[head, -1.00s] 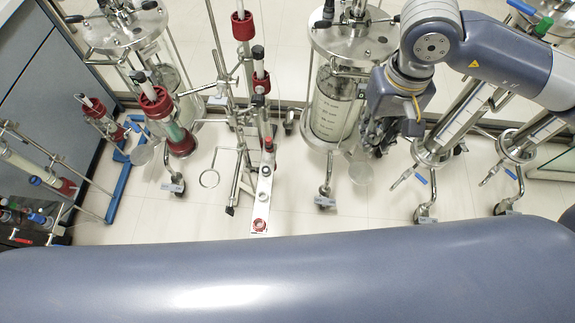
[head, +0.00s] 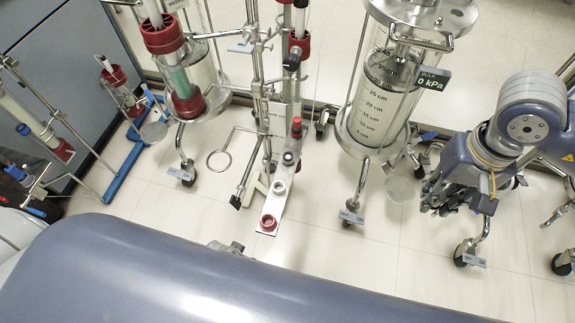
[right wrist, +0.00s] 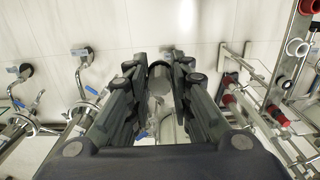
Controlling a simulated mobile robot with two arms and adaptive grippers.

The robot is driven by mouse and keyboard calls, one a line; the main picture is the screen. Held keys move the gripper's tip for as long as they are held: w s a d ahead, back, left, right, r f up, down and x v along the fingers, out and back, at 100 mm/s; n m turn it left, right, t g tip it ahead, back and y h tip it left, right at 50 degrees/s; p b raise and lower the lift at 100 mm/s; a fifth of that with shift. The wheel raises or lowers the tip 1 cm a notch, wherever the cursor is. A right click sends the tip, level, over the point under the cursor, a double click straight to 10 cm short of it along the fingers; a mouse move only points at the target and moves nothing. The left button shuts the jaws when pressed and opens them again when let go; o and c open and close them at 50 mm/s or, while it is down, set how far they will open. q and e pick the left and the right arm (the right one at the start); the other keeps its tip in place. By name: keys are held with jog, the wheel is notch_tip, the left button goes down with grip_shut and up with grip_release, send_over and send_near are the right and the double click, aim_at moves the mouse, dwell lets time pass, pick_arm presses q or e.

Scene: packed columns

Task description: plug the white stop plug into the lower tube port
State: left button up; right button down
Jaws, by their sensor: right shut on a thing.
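My right gripper (head: 436,206) hangs at the right of the head view, to the right of the large clear column. I cannot tell which opening is the lower tube port.
The large clear column (head: 372,110) stands between the strip and my right gripper. A metal stand with a ring (head: 219,161) and a red-capped tube (head: 170,70) stand to the left. Castered feet (head: 351,214) stick out over the pale floor (head: 400,255).

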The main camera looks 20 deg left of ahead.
jog(key=shift+w+a, duration=0.1)
dwell(0.6)
jog(key=w+a+f+m, duration=0.1)
jog(key=w+a, duration=0.3)
jog(key=a, duration=0.6)
jog(key=w+a+f+m, duration=0.1)
jog(key=w+a, duration=0.3)
jog(key=a, duration=0.6)
jog(key=w+a+f+m, duration=0.1)
jog(key=w+a+f, duration=0.1)
jog(key=a, duration=0.8)
jog(key=shift+w+a, duration=0.4)
jog(key=shift+w, duration=0.5)
jog(key=shift+f, duration=0.1)
jog(key=shift+f, duration=2.9)
jog(key=shift+f, duration=1.65)
jog(key=c, duration=1.3)
grip_release()
jog(key=shift+c, duration=0.2)
